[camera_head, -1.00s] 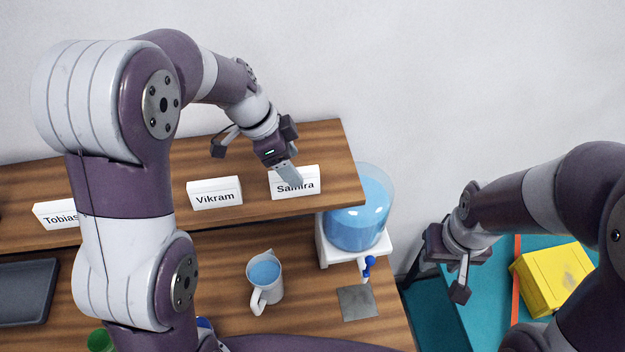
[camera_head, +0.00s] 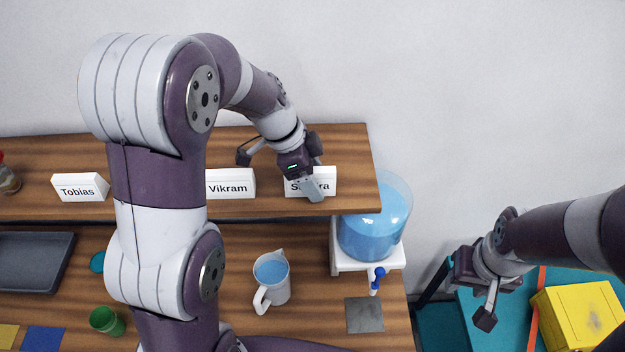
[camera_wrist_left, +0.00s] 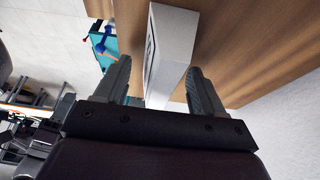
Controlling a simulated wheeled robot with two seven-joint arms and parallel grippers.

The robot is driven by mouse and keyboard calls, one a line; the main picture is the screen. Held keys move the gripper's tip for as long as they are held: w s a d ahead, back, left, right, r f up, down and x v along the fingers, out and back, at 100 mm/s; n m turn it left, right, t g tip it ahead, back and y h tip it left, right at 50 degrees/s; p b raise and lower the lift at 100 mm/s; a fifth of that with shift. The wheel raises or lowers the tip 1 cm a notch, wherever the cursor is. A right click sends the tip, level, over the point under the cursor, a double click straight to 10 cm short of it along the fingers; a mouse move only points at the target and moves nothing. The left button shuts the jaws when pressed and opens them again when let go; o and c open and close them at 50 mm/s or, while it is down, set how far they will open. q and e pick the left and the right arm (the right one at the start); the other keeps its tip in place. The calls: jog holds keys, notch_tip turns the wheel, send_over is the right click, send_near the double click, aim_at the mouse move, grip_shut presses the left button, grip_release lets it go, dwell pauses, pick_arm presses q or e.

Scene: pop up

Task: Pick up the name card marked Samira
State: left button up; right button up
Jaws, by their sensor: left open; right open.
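The white name card marked Samira (camera_head: 326,182) stands on the raised wooden shelf, near its right end. My left gripper (camera_head: 312,185) is at this card and hides the middle of its name. In the left wrist view the card (camera_wrist_left: 172,50) lies between the two open fingers of my left gripper (camera_wrist_left: 155,88). I cannot tell whether a finger touches it. The Vikram card (camera_head: 230,184) and the Tobias card (camera_head: 79,187) stand further left on the shelf. My right gripper (camera_head: 472,290) is open and empty, away to the right of the shelf.
A water dispenser (camera_head: 372,228) stands just right of and below the Samira card. A white jug (camera_head: 272,280), a green cup (camera_head: 107,321) and a dark tray (camera_head: 35,262) are on the lower desk. A yellow box (camera_head: 582,312) is at the right.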

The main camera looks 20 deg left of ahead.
pick_arm(q)
jog(key=shift+a+f, duration=0.15)
jog(key=shift+a, duration=0.25)
jog(key=shift+d, duration=0.3)
jog(key=shift+c, duration=0.3)
jog(key=shift+a, duration=0.2)
jog(key=c, duration=1)
